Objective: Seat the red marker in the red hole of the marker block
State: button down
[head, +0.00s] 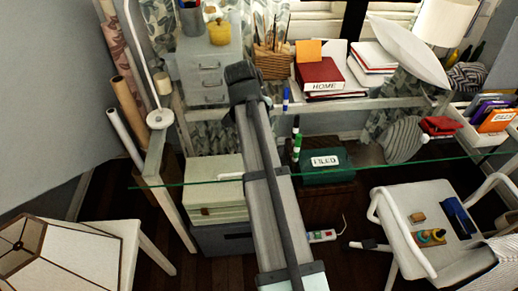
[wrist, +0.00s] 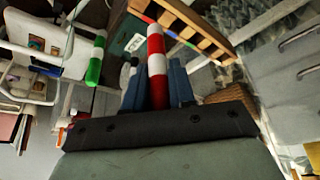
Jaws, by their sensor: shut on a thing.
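In the wrist view, my gripper (wrist: 157,92) is shut on the red marker (wrist: 156,55). The marker is red with white bands and stands out lengthwise between the blue-grey fingers. In the head view, the dark end of my arm with my gripper (head: 246,86) is over the glass desk, and the red marker is hidden there. A slotted wooden piece (wrist: 190,26) lies beyond the marker's tip in the wrist view; I cannot tell whether it is the marker block. No red hole can be made out.
A blue marker (head: 285,98) and a green marker (head: 296,147) are right of my arm; a green one (wrist: 95,60) shows in the wrist view. Clear glass (head: 400,152) extends right.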

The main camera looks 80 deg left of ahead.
jog(key=shift+f, duration=3.9)
jog(key=shift+f, duration=0.4)
jog(key=c, duration=1.1)
grip_release()
jog(key=shift+f, duration=0.1)
jog(key=shift+o, duration=0.8)
jog(key=shift+r, duration=0.4)
jog(key=v, duration=1.2)
jog(key=shift+w, duration=0.1)
